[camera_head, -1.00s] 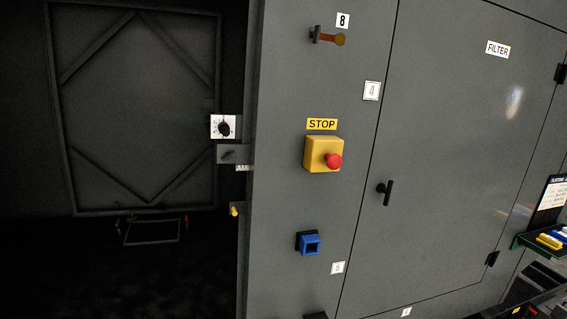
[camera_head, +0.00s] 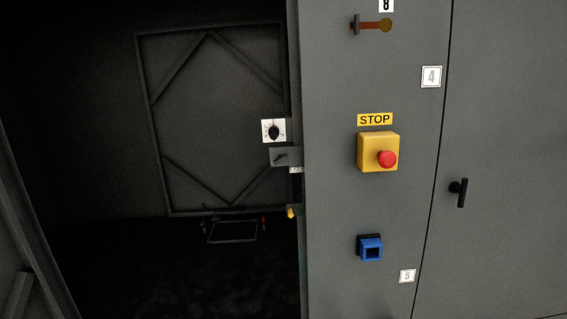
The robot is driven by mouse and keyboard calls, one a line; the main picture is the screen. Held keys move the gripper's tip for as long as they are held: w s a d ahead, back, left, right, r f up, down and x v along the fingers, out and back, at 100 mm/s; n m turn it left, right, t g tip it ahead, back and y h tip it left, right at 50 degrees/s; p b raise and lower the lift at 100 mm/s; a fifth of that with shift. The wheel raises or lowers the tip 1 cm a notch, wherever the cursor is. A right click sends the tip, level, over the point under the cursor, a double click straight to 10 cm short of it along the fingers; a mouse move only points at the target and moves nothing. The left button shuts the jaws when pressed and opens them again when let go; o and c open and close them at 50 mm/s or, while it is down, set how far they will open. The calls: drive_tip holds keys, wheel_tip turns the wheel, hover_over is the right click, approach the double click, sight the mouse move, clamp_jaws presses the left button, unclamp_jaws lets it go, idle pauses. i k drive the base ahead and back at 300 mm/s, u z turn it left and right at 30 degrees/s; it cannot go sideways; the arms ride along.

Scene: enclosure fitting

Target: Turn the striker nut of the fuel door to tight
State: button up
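The striker nut is too small to make out for certain. A small grey bracket (camera_head: 284,157) with a dark lever-like part stands at the edge of the dark opening, and it may be the striker. A white dial plate with a black knob (camera_head: 273,131) sits just above it. A door panel with diagonal braces (camera_head: 215,115) shows inside the dark opening. I cannot tell which door is the fuel door. My gripper is not in view.
A closed door with a black handle (camera_head: 459,192) is at right. A wire frame (camera_head: 232,231) lies low in the opening.

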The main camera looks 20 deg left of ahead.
sight(281, 157)
drive_tip(key=z, duration=0.1)
drive_tip(key=i, duration=1)
drive_tip(key=u, duration=0.1)
